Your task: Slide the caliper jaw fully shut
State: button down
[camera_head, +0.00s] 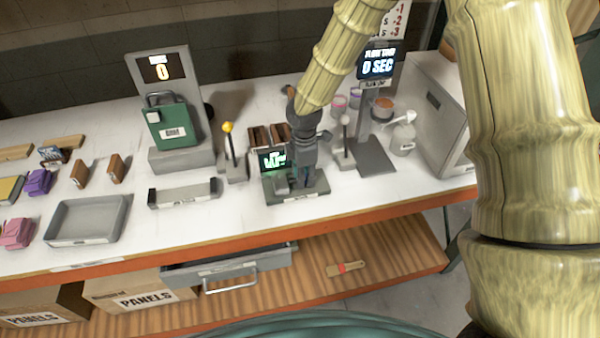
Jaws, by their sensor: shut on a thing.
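The caliper (318,186) is a dark grey device on a flat base on the white workbench, near the middle of the view. Its small green-lit display (272,160) stands at its left side, and the reading is too small to make out. My gripper (305,178) points down over the right part of the caliper, shut on what appears to be its sliding jaw. The fingertips and the gap between the jaws are mostly hidden by the gripper.
A yellow-knobbed lever (228,140) stands left of the caliper, and another lever (345,140) stands right of it. A grey tray (88,220) lies at left. An open drawer (230,268) juts out below the bench.

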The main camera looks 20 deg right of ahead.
jog(key=shift+a, duration=0.15)
jog(key=c, duration=1.1)
grip_release()
jog(key=shift+a, duration=0.2)
jog(key=shift+d, duration=0.25)
notch_tip(320, 180, up, 12)
jog(key=shift+r, duration=0.1)
